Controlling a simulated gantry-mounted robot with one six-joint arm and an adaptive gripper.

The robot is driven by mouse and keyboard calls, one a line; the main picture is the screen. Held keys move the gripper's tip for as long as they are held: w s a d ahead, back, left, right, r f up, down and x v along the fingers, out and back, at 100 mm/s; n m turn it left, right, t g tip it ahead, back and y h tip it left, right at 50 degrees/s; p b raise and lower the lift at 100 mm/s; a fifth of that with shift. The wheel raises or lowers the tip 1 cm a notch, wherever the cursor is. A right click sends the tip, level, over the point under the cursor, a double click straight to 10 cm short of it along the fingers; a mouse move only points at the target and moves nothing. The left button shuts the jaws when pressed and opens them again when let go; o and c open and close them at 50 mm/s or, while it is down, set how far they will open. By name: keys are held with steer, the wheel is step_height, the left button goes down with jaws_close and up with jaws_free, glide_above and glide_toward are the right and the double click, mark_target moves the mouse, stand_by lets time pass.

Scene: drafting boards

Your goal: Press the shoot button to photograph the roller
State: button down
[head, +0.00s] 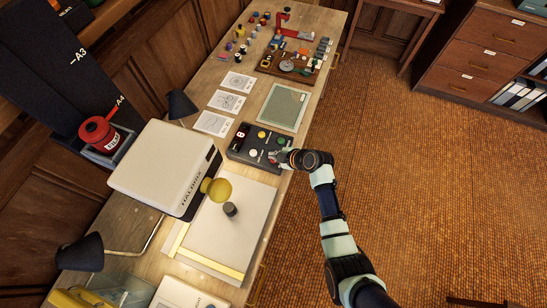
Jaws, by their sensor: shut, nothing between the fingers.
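A dark grey control box (240,158) with several coloured buttons sits on the bench. A yellow button (261,134), a white button (253,153) and a red one (240,132) show on it; which is the shoot button cannot be read. My gripper (273,156) is shut and empty over the right end of the box; whether it touches a button cannot be told. A small dark cylinder (230,209), likely the roller, stands on the pale board (222,247), in front of the large white device (165,165) with a round yellow part (216,189).
A green-grey mat (283,107) and several drawing sheets (229,103) lie beyond the box. A wooden tray of parts (290,66) is at the far end. Two dark lamps (80,252) stand along the left.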

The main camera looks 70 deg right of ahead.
step_height(320, 180, up, 5)
steer(key=p, duration=0.4)
steer(key=shift+r, duration=0.1)
stand_by(1.0)
